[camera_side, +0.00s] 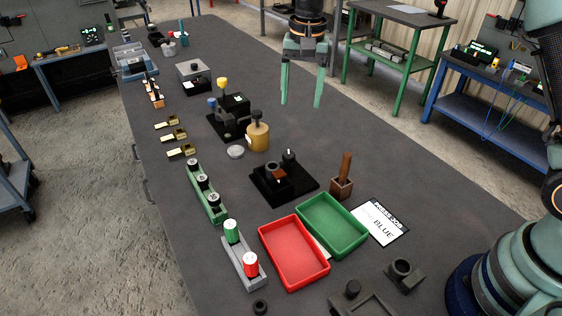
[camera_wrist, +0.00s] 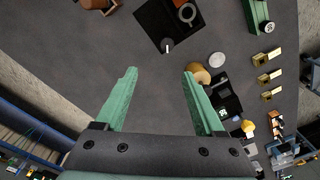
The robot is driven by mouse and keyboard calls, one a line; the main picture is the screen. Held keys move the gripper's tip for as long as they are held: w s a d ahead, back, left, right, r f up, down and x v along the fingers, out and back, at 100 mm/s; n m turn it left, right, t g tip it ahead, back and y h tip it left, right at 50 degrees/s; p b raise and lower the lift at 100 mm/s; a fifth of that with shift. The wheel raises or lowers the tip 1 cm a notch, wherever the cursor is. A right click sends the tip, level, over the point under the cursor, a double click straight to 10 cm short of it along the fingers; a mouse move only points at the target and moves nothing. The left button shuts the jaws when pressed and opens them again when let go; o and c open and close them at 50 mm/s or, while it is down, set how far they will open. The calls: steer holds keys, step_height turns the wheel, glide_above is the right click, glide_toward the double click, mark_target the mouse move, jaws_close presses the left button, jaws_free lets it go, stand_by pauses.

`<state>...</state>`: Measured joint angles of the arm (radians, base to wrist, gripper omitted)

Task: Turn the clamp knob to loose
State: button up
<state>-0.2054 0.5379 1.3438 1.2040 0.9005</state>
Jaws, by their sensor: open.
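My gripper (camera_side: 301,104) is open and empty, raised above the far right part of the dark table. Its two green fingers point down; in the wrist view my gripper (camera_wrist: 159,72) shows bare table between the fingers. A small black knob with a white mark (camera_side: 289,156) stands on a black base plate (camera_side: 300,185), beside a round brown-and-black part (camera_side: 272,170). I take this to be the clamp knob, but its setting is too small to read. In the wrist view the knob (camera_wrist: 167,46) lies beyond the fingertips, apart from them.
Table right of the fixture is clear.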

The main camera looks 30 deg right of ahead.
mark_target(289, 154)
steer(key=shift+m+g, duration=0.3)
steer(key=shift+m, duration=0.2)
steer(key=f, duration=0.5)
steer(key=w+a+f, duration=0.1)
steer(key=f, duration=0.9)
steer(key=shift+w+a+f, duration=0.25)
steer(key=shift+w+a, duration=0.05)
steer(key=shift+a, duration=0.05)
jaws_close()
